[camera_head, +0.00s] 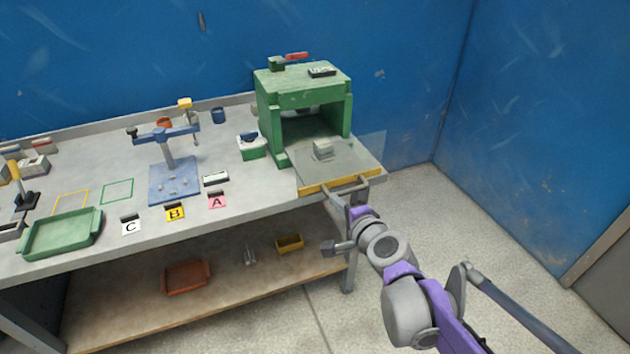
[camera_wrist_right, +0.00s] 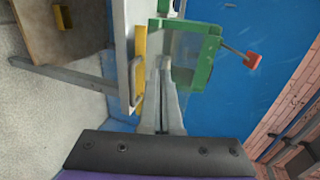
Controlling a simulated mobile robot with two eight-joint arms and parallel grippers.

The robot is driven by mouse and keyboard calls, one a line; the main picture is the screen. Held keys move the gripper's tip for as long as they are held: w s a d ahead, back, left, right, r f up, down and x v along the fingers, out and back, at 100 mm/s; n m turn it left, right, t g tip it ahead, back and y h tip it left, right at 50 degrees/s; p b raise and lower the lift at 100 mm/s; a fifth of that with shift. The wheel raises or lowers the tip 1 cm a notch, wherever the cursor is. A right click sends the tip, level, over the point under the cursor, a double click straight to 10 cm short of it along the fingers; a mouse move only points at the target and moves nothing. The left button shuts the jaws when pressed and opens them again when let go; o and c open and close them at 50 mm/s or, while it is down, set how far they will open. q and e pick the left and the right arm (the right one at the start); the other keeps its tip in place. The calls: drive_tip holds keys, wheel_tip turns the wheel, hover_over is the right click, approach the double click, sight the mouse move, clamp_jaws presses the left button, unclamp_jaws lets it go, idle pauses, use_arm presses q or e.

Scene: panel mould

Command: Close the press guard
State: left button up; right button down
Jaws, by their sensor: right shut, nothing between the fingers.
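The green press (camera_head: 303,100) stands at the back right end of the bench. Its front opening is uncovered, and its guard, a clear panel (camera_head: 360,160) with a yellow front edge (camera_head: 318,189) and a bar handle, lies about flat in front of the opening. My right gripper (camera_head: 338,196) is just at the front of the yellow edge, beside the handle. Its fingers are together and empty. In the right wrist view the fingers (camera_wrist_right: 165,68) point toward the green press (camera_wrist_right: 207,58), close beside the yellow edge (camera_wrist_right: 139,58). I cannot tell whether they touch it. My left gripper is out of view.
A blue fixture (camera_head: 174,185), a green tray (camera_head: 62,233) and labelled cards stand left on the bench. A lower shelf holds an orange tray (camera_head: 187,277) and a yellow bin (camera_head: 290,243). The floor right of the bench is clear up to the blue wall.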

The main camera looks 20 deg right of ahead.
drive_tip(key=b, duration=0.1)
approach(310, 172)
drive_tip(key=x, duration=0.5)
drive_tip(key=shift+f, duration=0.3)
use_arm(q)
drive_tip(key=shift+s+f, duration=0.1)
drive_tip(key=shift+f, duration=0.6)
use_arm(e)
drive_tip(key=shift+w, duration=0.75)
drive_tip(key=shift+w, duration=0.1)
